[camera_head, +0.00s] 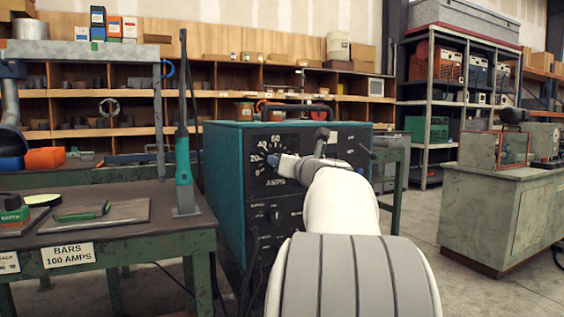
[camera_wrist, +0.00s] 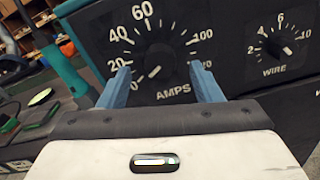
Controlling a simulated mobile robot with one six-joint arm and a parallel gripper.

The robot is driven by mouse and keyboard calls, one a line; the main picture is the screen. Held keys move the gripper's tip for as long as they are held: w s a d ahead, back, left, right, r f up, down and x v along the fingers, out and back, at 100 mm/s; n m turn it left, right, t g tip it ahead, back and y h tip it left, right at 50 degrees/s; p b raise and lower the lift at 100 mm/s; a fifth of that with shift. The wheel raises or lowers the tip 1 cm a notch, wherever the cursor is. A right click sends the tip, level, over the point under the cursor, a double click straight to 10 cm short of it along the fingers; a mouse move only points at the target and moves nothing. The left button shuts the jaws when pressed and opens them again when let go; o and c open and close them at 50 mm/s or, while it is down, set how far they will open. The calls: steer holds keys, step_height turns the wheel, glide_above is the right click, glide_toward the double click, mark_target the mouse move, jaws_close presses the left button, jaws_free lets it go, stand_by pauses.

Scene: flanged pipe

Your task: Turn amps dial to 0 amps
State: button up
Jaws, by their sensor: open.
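The amps dial is a black knob (camera_wrist: 160,57) on a black panel, ringed by white numbers and labelled AMPS. Its small white mark points to the lower left, toward the 0, in the wrist view. My gripper (camera_wrist: 160,67) is open, with one blue finger on each side of the knob and visible gaps between. Whether either finger touches the panel, I cannot tell. In the head view my gripper (camera_head: 273,160) is in front of the dial and hides much of the knob. The dial belongs to a teal and black welding machine (camera_head: 225,175).
A smaller WIRE dial (camera_wrist: 283,46) is to the right of the amps dial. More knobs (camera_head: 276,215) sit lower on the panel. A green-legged workbench (camera_head: 120,225) stands left of the machine and a grey-green cabinet (camera_head: 500,205) right. Concrete floor lies open between machine and cabinet.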

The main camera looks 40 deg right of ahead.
steer(key=v, duration=0.4)
steer(key=shift+s, duration=0.2)
steer(key=shift+p, duration=0.3)
steer(key=a+r+m+g+h+p, duration=0.2)
steer(key=a+r+m+g+p, duration=0.3)
steer(key=a+m+p, duration=0.95)
steer(key=s+a+f+m+g+y+p, duration=0.2)
steer(key=s+a+m+g+p, duration=0.3)
steer(key=s+a+m+p, duration=0.3)
steer(key=s+a+f+m+g+y+p, duration=0.2)
steer(key=s+a+m+g+y+p, duration=0.2)
steer(key=s+a+m+p, duration=0.4)
steer(key=s+a+p, duration=0.3)
steer(key=s+p, duration=0.1)
steer(key=p, duration=0.1)
steer(key=shift+a+f+g, duration=0.2)
steer(key=shift+g, duration=0.2)
